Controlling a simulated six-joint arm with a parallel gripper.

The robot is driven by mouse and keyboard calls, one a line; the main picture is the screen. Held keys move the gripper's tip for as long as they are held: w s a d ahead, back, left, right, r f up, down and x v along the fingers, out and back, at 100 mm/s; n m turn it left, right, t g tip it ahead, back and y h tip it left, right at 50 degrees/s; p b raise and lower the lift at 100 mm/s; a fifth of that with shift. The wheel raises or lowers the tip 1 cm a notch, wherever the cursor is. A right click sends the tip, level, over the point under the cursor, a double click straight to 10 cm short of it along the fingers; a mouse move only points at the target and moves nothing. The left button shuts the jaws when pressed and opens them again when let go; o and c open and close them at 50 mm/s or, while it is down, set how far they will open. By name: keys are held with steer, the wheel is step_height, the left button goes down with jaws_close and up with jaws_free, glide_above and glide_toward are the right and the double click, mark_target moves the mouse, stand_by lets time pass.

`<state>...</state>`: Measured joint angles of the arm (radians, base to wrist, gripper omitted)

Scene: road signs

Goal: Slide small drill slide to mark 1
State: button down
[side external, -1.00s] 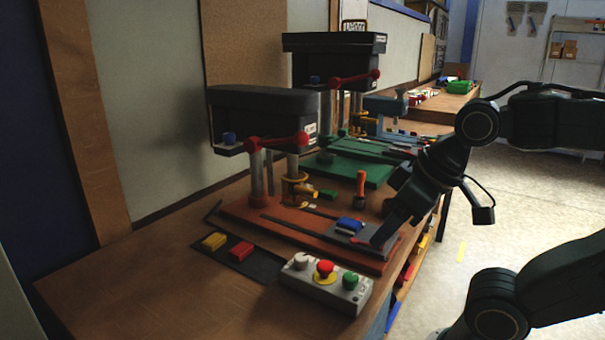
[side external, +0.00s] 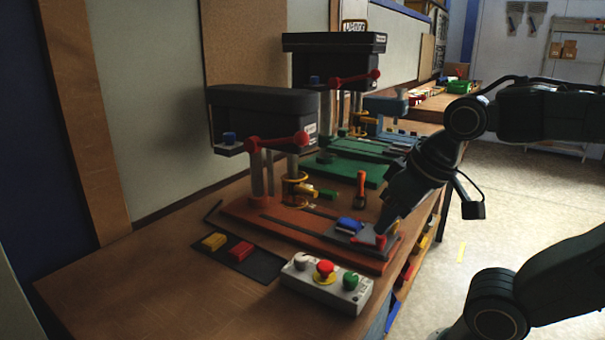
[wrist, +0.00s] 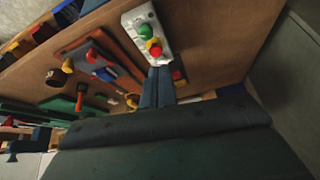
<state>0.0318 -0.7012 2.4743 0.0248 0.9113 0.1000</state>
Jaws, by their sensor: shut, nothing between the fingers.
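The small drill's base is a red-orange plate (side external: 248,212) with a dark slot running along it. No number marks are readable.
A grey control box (side external: 325,284) with white, red and green buttons stands in front of the base. A dark tray (side external: 262,264) holds yellow and red blocks. An orange-handled tool (side external: 361,188) stands behind the slide. A larger drill with a green base (side external: 348,166) is farther back.

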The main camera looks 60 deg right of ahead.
steer(key=w+d+f+m+g, duration=0.1)
steer(key=d+f+m+g, duration=0.3)
steer(key=d+m, duration=0.8)
steer(key=w+d+f+m+g, duration=0.2)
steer(key=d+f+m+g, duration=0.3)
steer(key=d+m, duration=0.7)
steer(key=shift+d+m, duration=0.3)
steer(key=shift+m, duration=4.8)
steer(key=shift+f, duration=0.15)
steer(key=f, duration=0.9)
steer(key=shift+s+f, duration=0.15)
steer(key=shift+s, duration=0.1)
steer(key=shift+w, duration=0.6)
